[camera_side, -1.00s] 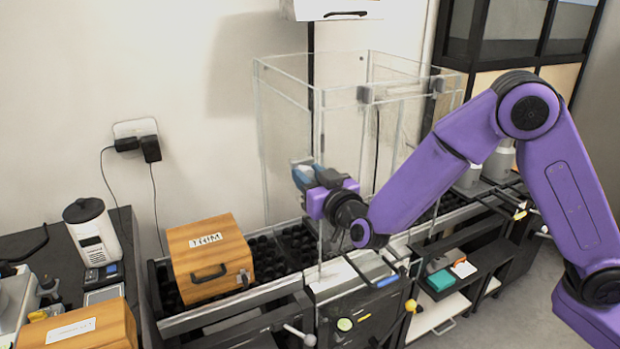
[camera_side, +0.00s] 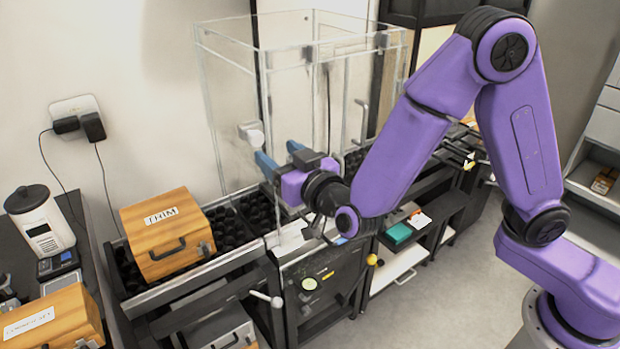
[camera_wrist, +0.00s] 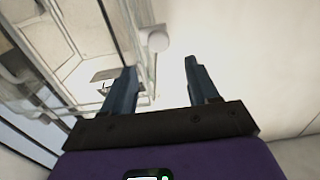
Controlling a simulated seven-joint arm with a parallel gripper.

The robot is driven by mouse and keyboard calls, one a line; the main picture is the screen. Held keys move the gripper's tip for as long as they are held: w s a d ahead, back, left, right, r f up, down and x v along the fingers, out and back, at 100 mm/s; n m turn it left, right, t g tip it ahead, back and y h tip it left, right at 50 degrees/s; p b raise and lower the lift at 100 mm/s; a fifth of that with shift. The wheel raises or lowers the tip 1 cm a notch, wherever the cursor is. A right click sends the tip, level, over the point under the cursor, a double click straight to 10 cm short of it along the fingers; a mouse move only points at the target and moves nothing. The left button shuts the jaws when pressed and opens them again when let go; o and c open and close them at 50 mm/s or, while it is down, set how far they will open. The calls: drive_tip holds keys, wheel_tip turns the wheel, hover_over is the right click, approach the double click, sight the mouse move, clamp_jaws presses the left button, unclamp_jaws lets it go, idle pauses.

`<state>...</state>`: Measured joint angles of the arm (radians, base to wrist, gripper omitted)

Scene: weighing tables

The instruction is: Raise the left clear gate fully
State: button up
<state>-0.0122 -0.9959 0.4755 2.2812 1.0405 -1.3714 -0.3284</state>
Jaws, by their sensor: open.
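A clear box-shaped enclosure (camera_side: 228,45) stands on the bench against the wall. A pale round knob (camera_side: 251,132) sits on its left side, and it also shows in the wrist view (camera_wrist: 153,38), beyond the fingertips. I take the left clear gate to be the transparent panel at this knob; its edges are too faint to tell how high it sits. My gripper (camera_side: 279,154) is open, its blue fingers pointing toward the knob from the lower right. In the wrist view my gripper (camera_wrist: 160,68) has nothing between its fingers, and the knob is apart from them.
A wooden box with a label (camera_side: 165,230) stands left of the enclosure on a black studded bed. A second wooden box (camera_side: 55,320) is at the lower left. A upright handle (camera_side: 362,118) shows at the enclosure's right. Lever knobs (camera_side: 277,302) stick out in front.

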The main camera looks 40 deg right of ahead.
drive_tip(key=s, duration=0.9)
drive_tip(key=shift+s, duration=0.15)
drive_tip(key=s+a+f+n+g+y, duration=0.1)
drive_tip(key=s+f+n+g+y, duration=0.25)
drive_tip(key=s+g, duration=0.3)
drive_tip(key=s+a+f+n+g+y, duration=0.1)
drive_tip(key=s+f+n+g+y, duration=0.1)
drive_tip(key=s+n+g+y, duration=0.4)
drive_tip(key=s+d+n+g+h, duration=0.1)
drive_tip(key=s+d+h, duration=0.3)
drive_tip(key=d, duration=0.6)
drive_tip(key=s+d+n+g+h, duration=0.2)
drive_tip(key=s+d+g+h, duration=0.2)
drive_tip(key=d, duration=0.6)
drive_tip(key=shift+s+d+h, duration=0.4)
drive_tip(key=shift+s+h, duration=0.15)
drive_tip(key=shift+s, duration=0.5)
drive_tip(key=shift+c, duration=0.2)
